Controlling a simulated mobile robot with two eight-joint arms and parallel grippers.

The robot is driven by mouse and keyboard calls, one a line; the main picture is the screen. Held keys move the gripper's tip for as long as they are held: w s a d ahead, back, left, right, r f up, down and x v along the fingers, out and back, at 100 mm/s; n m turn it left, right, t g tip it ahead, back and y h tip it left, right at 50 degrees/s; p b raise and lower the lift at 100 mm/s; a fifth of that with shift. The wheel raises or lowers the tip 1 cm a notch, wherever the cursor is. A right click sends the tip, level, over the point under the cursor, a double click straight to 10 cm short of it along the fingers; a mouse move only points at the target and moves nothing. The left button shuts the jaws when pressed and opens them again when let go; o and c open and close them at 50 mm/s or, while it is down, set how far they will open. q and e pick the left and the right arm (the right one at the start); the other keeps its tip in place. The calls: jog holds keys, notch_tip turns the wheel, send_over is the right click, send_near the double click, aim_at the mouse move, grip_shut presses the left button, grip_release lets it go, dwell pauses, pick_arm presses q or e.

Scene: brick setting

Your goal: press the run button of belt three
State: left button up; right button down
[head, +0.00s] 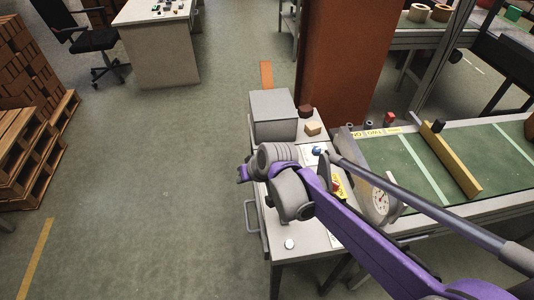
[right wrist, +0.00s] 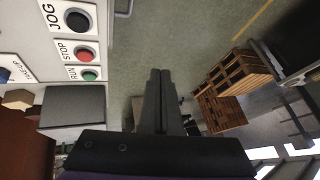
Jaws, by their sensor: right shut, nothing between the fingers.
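In the right wrist view a white panel carries a green button (right wrist: 90,76) labelled RUN, a red button (right wrist: 84,54) labelled STOP and a black button (right wrist: 77,19) labelled JOG. No belt number is readable beside them. My right gripper (right wrist: 160,75) is shut and empty. Its fingers appear to the right of the RUN button in the picture, apart from it, with floor behind them. In the head view my right arm reaches over the white bench (head: 310,247) and hides most of these buttons. My left gripper is not in view.
A grey box (head: 272,113) and a wooden block (head: 313,129) stand on the bench's far end. A rust-coloured pillar (head: 345,60) rises behind. Left floor is open, with pallets at the edge.

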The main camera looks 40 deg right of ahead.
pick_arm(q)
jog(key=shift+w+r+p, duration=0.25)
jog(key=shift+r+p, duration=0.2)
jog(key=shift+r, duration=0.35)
pick_arm(e)
jog(key=w+d+m+t, duration=0.1)
jog(key=w+d+m, duration=0.1)
jog(key=w+d, duration=0.4)
jog(key=w+d+f+m+t, duration=0.1)
jog(key=w+d, duration=0.4)
jog(key=d, duration=0.7)
jog(key=shift+w+d+f+m+t, duration=0.3)
jog(key=shift+w+d+m+t, duration=0.1)
jog(key=shift+m, duration=0.1)
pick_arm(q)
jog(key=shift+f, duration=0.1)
pick_arm(e)
jog(key=shift+f, duration=0.1)
notch_tip(320, 180, down, 8)
jog(key=b, duration=0.4)
jog(key=shift+s, duration=0.1)
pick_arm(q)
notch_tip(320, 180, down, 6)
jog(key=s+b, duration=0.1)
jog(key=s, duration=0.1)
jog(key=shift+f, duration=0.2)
pick_arm(e)
jog(key=shift+f, duration=0.3)
